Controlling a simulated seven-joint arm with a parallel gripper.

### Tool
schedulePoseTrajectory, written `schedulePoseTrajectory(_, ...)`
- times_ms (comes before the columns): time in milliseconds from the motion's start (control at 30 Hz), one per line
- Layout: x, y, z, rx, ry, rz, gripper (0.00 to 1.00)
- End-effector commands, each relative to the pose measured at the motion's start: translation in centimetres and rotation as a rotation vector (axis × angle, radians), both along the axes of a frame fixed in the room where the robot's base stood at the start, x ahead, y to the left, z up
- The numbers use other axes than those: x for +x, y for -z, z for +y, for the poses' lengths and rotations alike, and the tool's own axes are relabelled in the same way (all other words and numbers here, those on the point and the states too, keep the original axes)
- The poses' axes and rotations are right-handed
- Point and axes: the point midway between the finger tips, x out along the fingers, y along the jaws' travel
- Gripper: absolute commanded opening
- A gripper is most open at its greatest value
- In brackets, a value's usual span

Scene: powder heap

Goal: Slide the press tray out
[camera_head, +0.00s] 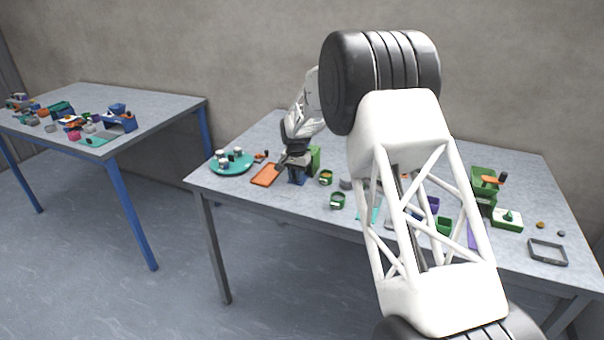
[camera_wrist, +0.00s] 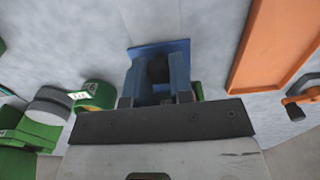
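A blue press-like frame (camera_head: 297,176) stands near the left end of the front table, right under my gripper (camera_head: 287,163). In the wrist view the blue frame (camera_wrist: 180,72) shows two upright posts, a dark cylinder between them and a flat blue plate behind. My gripper's two dark fingertips (camera_wrist: 155,98) are apart, just in front of the posts; I cannot tell whether they touch. No separate tray can be made out inside the blue frame. A green press-like device (camera_head: 484,183) with an orange handle stands at the right of the table.
An orange tray (camera_head: 265,175) lies left of the blue frame, beside a teal round plate (camera_head: 231,169) with small cups. A grey open tray (camera_head: 547,252) lies at the front right. My arm hides part of the table's middle.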

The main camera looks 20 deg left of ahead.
Motion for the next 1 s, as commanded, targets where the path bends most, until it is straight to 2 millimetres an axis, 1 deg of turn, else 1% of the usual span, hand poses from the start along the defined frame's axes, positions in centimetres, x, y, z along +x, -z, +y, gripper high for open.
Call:
schedulePoseTrajectory(33,0.0,0.0,0.0,0.000,0.000,0.000,0.05)
schedulePoseTrajectory(67,0.0,0.0,0.0,0.000,0.000,0.000,0.00)
schedulePoseTrajectory(367,-0.5,-0.1,0.1,0.001,-0.001,-0.001,0.00)
schedulePoseTrajectory(1000,-4.0,-0.1,0.1,0.001,-0.001,-0.001,0.00)
